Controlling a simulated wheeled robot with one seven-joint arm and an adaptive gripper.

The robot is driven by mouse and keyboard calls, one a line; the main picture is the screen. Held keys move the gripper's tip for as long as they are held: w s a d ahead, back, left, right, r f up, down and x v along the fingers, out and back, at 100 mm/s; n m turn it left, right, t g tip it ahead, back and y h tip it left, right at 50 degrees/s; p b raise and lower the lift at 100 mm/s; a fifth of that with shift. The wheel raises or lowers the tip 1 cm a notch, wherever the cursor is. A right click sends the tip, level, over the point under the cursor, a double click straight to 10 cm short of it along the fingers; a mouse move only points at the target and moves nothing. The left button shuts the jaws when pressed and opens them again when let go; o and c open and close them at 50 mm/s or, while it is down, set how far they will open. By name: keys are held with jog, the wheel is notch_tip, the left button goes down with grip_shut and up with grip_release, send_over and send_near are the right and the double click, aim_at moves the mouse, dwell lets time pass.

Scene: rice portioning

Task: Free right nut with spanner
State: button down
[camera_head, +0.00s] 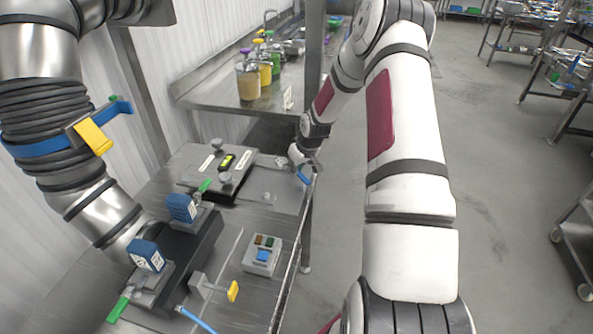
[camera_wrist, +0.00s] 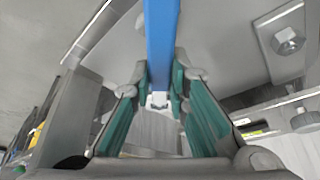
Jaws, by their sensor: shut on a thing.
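My gripper (camera_head: 303,168) is at the right edge of the steel bench, beside the dark box with a pale lid. In the wrist view my gripper (camera_wrist: 160,85) has its green-padded fingers closed on a blue bar, which looks like the spanner's handle (camera_wrist: 161,38). The blue spanner (camera_head: 304,178) also shows just below the gripper in the head view. The spanner's head is not clearly visible. A hex nut (camera_wrist: 288,41) sits on a grey plate at the upper right of the wrist view, apart from the fingers. I cannot tell whether it is the right nut.
The dark box (camera_head: 190,181) carries round knobs and a yellow-green label. A button box (camera_head: 262,255) and blue-capped blocks (camera_head: 182,208) stand nearer on the bench. Jars (camera_head: 248,80) stand on the bench behind. Open floor lies to the right.

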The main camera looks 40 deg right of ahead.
jog(key=shift+r, duration=0.8)
dwell(0.6)
jog(key=shift+r+p, duration=0.85)
jog(key=shift+r, duration=1.05)
